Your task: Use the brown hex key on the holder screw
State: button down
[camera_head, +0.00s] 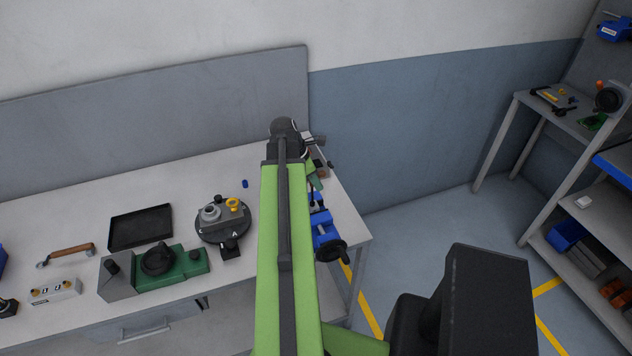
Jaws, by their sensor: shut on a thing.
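My green arm reaches up the middle of the view to a dark joint over the back of the bench. My gripper is hidden behind the arm, so neither its jaws nor anything between them shows. I cannot make out the brown hex key. A round dark base (222,236) marked with letters stands on the bench left of my arm. It carries a grey block with a light ring (210,214) and a yellow part (233,204). This may be the holder; its screw is too small to tell.
A blue vise (325,232) sits at the bench's right end, partly behind my arm. Left are a black tray (141,227), a green device (184,267), a wooden-handled tool (71,250) and a small blue piece (245,184). Shelves (590,232) stand right, across open floor.

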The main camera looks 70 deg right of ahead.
jog(key=shift+f+b, duration=0.6)
jog(key=shift+f, duration=0.1)
jog(key=c, duration=2)
grip_release()
grip_shut()
